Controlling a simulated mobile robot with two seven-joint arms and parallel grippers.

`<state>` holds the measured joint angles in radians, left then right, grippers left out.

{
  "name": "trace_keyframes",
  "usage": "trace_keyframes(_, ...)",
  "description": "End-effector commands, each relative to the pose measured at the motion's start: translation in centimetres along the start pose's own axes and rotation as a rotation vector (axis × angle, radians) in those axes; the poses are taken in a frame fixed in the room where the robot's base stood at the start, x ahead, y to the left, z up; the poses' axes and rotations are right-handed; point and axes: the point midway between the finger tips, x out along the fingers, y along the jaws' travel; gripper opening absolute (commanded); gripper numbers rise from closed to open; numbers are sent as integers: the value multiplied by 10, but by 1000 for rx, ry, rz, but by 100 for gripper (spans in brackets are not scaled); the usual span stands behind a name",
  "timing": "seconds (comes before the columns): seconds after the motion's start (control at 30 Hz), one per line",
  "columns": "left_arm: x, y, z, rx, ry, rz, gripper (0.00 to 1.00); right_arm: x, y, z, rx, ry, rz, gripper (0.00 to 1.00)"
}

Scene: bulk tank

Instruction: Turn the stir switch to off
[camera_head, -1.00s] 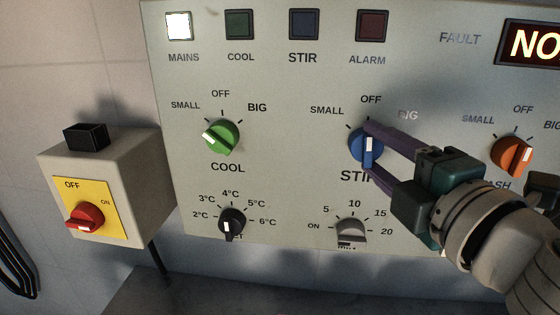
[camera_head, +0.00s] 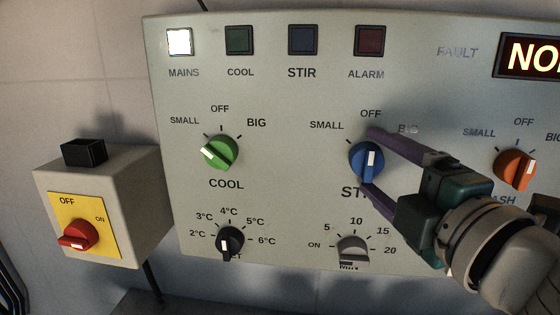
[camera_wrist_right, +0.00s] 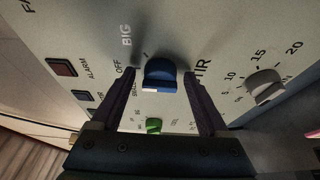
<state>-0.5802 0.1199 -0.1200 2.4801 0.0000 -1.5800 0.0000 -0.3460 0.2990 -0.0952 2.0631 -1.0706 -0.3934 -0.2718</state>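The stir switch is a blue knob (camera_head: 358,162) with a white mark, on the grey panel above the word STIR. Its labels are SMALL at upper left, OFF at the top and BIG at upper right. I cannot tell for sure which label the mark points to. My right gripper (camera_head: 370,160) is open, with one purple finger above the knob and one below it. In the right wrist view the blue knob (camera_wrist_right: 160,73) sits between the two spread fingers, with a gap on each side. The fingers partly hide BIG and STIR. My left gripper is not in view.
The green COOL knob (camera_head: 220,152) is to the left and the orange knob (camera_head: 514,168) to the right, close to my right gripper. A grey timer knob (camera_head: 353,249) is below. The MAINS lamp (camera_head: 179,41) is lit. A switch box (camera_head: 142,200) stands at the left.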

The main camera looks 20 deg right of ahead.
Motion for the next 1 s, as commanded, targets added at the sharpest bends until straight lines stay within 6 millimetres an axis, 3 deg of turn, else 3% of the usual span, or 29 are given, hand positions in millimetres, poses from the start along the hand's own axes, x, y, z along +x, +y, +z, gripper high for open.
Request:
trace_keyframes(0.37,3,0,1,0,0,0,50,-6,-2,0,0,1,-3,82)
trace_keyframes(0.8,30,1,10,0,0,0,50,-79,-5,0,0,-2,-3,82)
trace_keyframes(1.0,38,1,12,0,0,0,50,-96,-2,0,0,0,-2,82)
